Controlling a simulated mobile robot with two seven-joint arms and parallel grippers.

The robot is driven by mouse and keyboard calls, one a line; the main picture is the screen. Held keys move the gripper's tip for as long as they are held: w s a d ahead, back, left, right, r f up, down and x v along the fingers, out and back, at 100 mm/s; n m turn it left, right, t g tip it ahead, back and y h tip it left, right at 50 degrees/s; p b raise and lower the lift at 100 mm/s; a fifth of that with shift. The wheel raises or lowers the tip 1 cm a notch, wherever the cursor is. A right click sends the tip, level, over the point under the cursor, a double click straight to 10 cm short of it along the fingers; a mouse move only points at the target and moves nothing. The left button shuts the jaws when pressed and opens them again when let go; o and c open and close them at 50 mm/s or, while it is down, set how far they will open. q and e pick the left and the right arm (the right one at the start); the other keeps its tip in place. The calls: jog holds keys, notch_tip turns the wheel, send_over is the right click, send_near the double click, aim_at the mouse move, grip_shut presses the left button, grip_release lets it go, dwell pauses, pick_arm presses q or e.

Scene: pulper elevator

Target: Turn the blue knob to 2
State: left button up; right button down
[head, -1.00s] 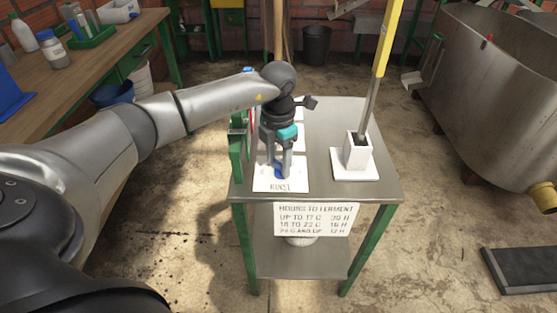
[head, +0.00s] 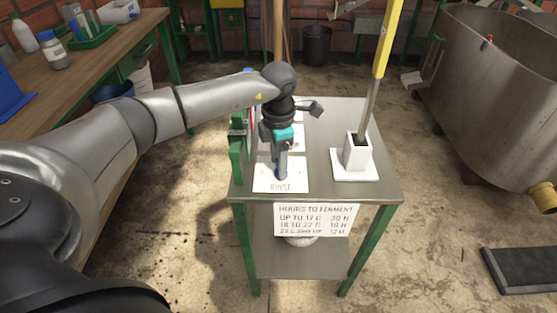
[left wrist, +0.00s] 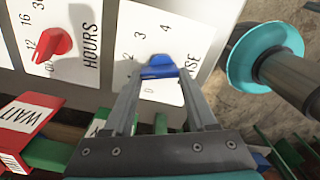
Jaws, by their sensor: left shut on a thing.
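The blue knob (left wrist: 159,67) sits on a white dial plate with black numbers, and 2, 3 and 4 show around it in the left wrist view. My left gripper (head: 283,170) points down at this plate (head: 265,184) on the metal table, and its two fingers are shut on the knob. In the head view the fingers hide most of the knob. Which number the knob points at cannot be told clearly. My right gripper is in neither view.
A red knob (left wrist: 54,42) on a plate marked HOURS is beside the blue one. A white holder (head: 357,153) with a yellow-handled tool stands at the table's right. A green post (head: 236,150) is at the left edge. A steel tank (head: 490,90) stands right.

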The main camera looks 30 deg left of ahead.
pick_arm(q)
jog(key=shift+m, duration=1.1)
jog(key=shift+w+m, duration=0.1)
jog(key=shift+m, duration=0.7)
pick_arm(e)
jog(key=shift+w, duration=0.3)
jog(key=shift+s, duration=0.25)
pick_arm(q)
jog(key=o, duration=1.4)
jog(key=shift+c, duration=0.2)
jog(key=shift+r, duration=0.1)
